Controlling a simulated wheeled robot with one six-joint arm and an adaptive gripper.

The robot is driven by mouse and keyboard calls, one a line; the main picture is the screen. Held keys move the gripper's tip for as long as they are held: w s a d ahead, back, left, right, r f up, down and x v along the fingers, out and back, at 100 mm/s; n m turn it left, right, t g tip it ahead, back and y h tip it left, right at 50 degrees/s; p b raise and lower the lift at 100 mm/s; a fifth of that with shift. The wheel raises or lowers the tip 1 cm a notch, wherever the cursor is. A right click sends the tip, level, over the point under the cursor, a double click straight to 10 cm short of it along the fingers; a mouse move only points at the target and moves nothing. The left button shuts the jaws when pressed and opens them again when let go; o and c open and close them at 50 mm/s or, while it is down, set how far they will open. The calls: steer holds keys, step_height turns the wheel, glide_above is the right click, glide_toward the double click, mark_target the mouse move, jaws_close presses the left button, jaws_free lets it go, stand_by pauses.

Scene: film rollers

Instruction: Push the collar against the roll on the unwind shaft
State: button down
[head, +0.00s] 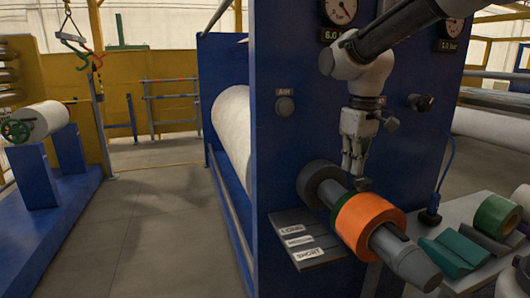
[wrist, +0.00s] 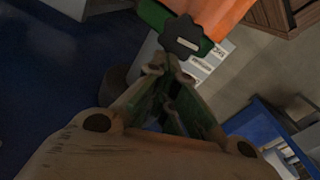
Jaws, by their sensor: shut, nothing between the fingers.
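The unwind shaft (head: 408,258) sticks out of the blue machine panel towards the lower right in the head view. My gripper (head: 353,172) is shut and empty, pointing down close to the knob. Contact is unclear.
A shelf marked LONG, MEDIUM and SHORT (head: 300,242) lies below the shaft. The blue panel (head: 285,60) stands close behind my gripper. Open floor (head: 160,225) lies left.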

step_height(320, 180, down, 3)
steer(key=shift+s+a+r+g, duration=0.15)
steer(key=shift+r+g, duration=0.05)
steer(key=shift+g, duration=0.1)
steer(key=shift+r, duration=0.2)
steer(key=shift+w+r, duration=0.3)
steer(key=shift+r, duration=0.5)
step_height(320, 180, up, 7)
steer(key=shift+w, duration=0.15)
